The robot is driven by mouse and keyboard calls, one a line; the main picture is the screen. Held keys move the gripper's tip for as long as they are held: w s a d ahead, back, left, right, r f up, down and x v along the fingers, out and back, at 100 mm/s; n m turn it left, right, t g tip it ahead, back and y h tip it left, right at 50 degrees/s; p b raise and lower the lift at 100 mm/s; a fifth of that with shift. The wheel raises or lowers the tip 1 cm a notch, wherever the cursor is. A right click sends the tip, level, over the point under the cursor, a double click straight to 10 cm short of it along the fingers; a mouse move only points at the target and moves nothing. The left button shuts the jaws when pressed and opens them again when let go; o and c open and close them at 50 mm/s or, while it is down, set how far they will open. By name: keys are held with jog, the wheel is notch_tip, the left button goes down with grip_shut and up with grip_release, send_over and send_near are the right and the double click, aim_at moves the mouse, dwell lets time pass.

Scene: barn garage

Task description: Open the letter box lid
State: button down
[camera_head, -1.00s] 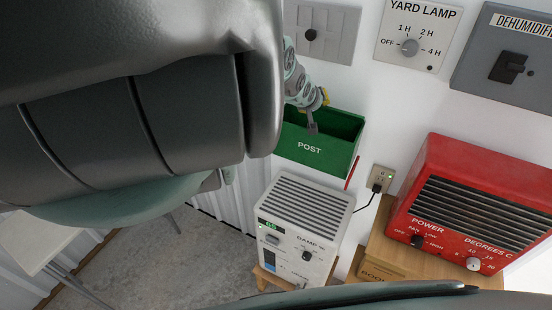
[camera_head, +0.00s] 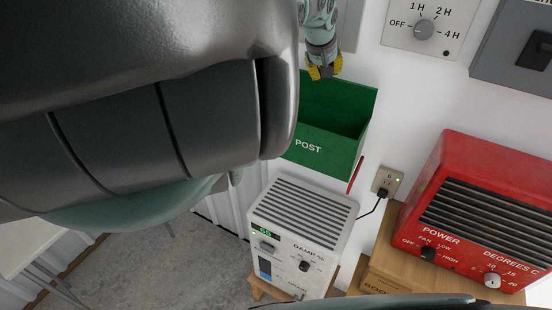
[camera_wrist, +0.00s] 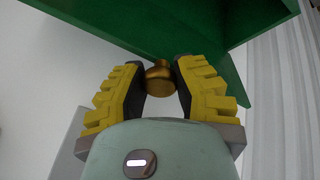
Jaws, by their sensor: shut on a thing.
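The green letter box (camera_head: 312,146), marked POST, hangs on the white wall in the middle of the head view. Its lid (camera_head: 350,98) stands raised behind the open top, and the dark green inside shows. My gripper (camera_head: 324,73) is at the upper edge of the lid. In the wrist view my gripper (camera_wrist: 160,72) has its two yellow-padded fingers closed on a round brass knob (camera_wrist: 160,80). The knob sits at the edge of the green lid (camera_wrist: 180,28). In the head view the knob is hidden by the gripper.
A white dehumidifier (camera_head: 300,215) stands below the box. A red heater (camera_head: 475,210) sits on a wooden stand at right, with a wall socket (camera_head: 387,181) between. Yard lamp (camera_head: 425,28) and grey switch (camera_head: 530,50) panels are above right. A small red flag (camera_head: 355,175) is beside the box.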

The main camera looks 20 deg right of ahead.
jog(key=shift+w+d+r+b, duration=0.25)
jog(key=shift+w+d+b, duration=0.2)
jog(key=shift+b, duration=0.3)
jog(key=c, duration=0.6)
grip_release()
jog(key=shift+c, duration=0.2)
jog(key=shift+s+a+r+p, duration=0.1)
jog(key=shift+p, duration=0.25)
